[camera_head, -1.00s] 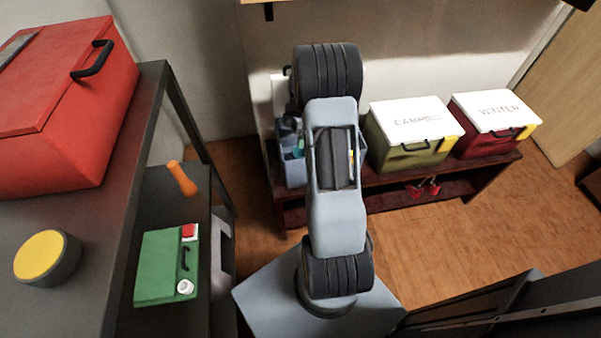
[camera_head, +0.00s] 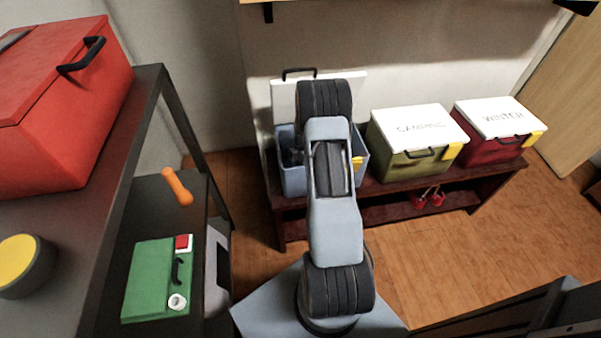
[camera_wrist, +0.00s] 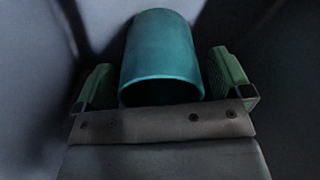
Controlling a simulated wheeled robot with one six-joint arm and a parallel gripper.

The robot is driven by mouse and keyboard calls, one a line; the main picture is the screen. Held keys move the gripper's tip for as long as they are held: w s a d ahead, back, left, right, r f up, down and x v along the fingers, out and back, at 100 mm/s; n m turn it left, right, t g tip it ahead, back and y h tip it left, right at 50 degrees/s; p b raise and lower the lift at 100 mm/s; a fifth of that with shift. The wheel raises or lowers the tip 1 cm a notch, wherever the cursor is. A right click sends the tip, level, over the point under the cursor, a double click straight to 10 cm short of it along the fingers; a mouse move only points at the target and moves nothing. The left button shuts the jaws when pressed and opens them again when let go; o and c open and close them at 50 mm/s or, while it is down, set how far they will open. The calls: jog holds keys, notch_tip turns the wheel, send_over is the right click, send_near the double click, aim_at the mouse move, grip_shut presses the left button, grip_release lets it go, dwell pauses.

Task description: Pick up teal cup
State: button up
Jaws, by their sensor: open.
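The teal cup (camera_wrist: 160,55) is in the middle of the wrist view, lying or tilted with its open rim towards me. My gripper (camera_wrist: 164,84) is open, with one green-padded finger on each side of the cup. Small gaps show between the fingers and the cup, and it is not gripped. Smooth blue-grey walls surround it, matching the blue-grey bin (camera_head: 294,181) in the head view. In that view my arm reaches over the bin and hides the cup and most of the gripper.
The bin's white lid (camera_head: 284,100) stands open behind it. An olive box (camera_head: 400,162) and a dark red box (camera_head: 487,147) stand to its right on a dark wooden bench (camera_head: 293,228). A dark shelf with a red case (camera_head: 70,130) and green case (camera_head: 150,280) is left.

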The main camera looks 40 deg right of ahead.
jog(key=shift+c, duration=0.4)
jog(key=c, duration=0.9)
jog(key=shift+r, duration=0.1)
jog(key=shift+c, duration=0.2)
